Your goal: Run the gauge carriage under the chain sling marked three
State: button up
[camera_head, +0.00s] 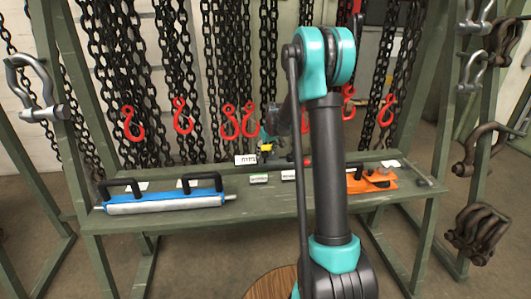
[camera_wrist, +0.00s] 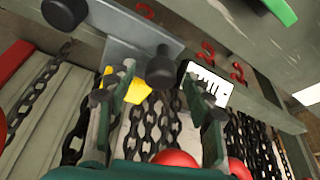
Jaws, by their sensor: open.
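In the wrist view my gripper (camera_wrist: 160,80) is open, with one finger on each side of a black knob (camera_wrist: 160,71). I cannot tell whether the fingers touch it. The knob stands by a grey plate (camera_wrist: 118,35), with a yellow piece (camera_wrist: 137,92) and a white card with black marks (camera_wrist: 207,84) close by; this looks like the gauge carriage. In the head view the white card (camera_head: 246,160) and yellow piece (camera_head: 265,148) sit at the shelf's back edge. Chain slings (camera_head: 235,60) with red hooks (camera_head: 183,116) hang behind. I cannot read which is marked three.
A blue-based roller tool with black handles (camera_head: 160,199) lies at the shelf's left. An orange device (camera_head: 372,182) is at the right, partly behind my arm. Small labelled blocks (camera_head: 259,178) lie mid-shelf. Shackles (camera_head: 35,88) hang on both side posts. The front shelf (camera_head: 265,204) is mostly clear.

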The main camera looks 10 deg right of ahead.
grip_shut()
dwell(0.4)
jog(key=d, duration=6)
grip_release()
